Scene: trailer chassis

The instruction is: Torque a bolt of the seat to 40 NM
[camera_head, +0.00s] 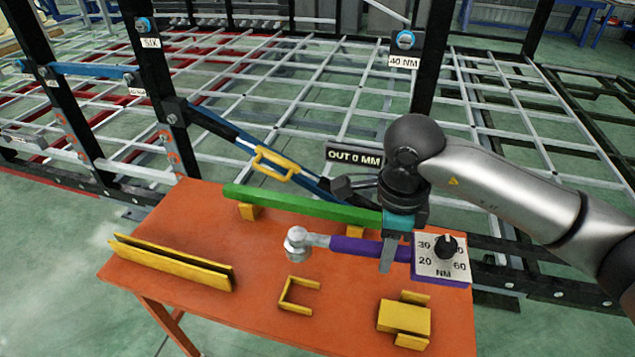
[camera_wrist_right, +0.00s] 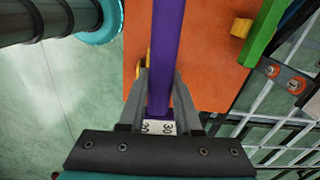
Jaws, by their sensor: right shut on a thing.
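The torque wrench has a silver socket head (camera_head: 297,243), a purple handle (camera_head: 355,246) and a dial box (camera_head: 441,262) marked in NM with a black knob; its exact setting is hard to read. My right gripper (camera_head: 388,257) is shut on the handle between head and dial. In the right wrist view the purple handle (camera_wrist_right: 166,60) runs between the fingers (camera_wrist_right: 162,95). The wrench is over the orange table; whether it touches is unclear. A blue-ringed bolt (camera_head: 405,40) sits on a black post above a "40 NM" label (camera_head: 403,62). My left gripper is out of view.
The orange table (camera_head: 250,318) carries a green bar (camera_head: 300,208) on yellow supports, a long yellow holder (camera_head: 170,262), a yellow bracket (camera_head: 298,295) and a yellow block (camera_head: 404,317). The chassis grid (camera_head: 300,95) lies beyond.

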